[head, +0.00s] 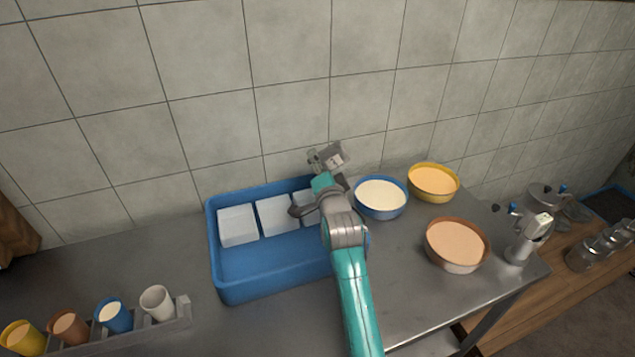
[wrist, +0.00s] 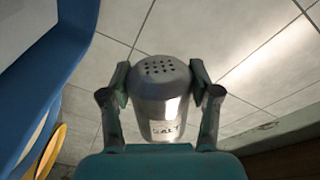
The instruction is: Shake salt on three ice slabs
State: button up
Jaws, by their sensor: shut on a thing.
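Three white ice slabs lie in a row in the back part of the blue tray (head: 275,268): a left slab (head: 238,225), a middle slab (head: 275,215) and a right slab (head: 306,203). My arm partly covers the right slab. In the wrist view, my gripper (wrist: 160,88) is shut on a metal salt shaker (wrist: 162,105) with a holed top and a "SALT" label. In the head view, my gripper (head: 325,160) is above the tray's back right corner, near the wall. The shaker is hard to make out there.
Right of the tray stand a blue bowl (head: 381,198), a yellow bowl (head: 433,182) and a brown bowl (head: 456,245). A rack (head: 183,315) with several cups is at front left. The tiled wall is close behind.

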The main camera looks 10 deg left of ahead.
aim_at(320, 154)
notch_tip(320, 154, up, 3)
jog(key=shift+r, duration=0.2)
jog(key=shift+f, duration=1.75)
jog(key=s+a, duration=0.5)
jog(key=a, duration=0.4)
jog(key=shift+s, duration=0.4)
dwell(1.4)
jog(key=shift+r, duration=0.1)
dwell(0.3)
dwell(1.9)
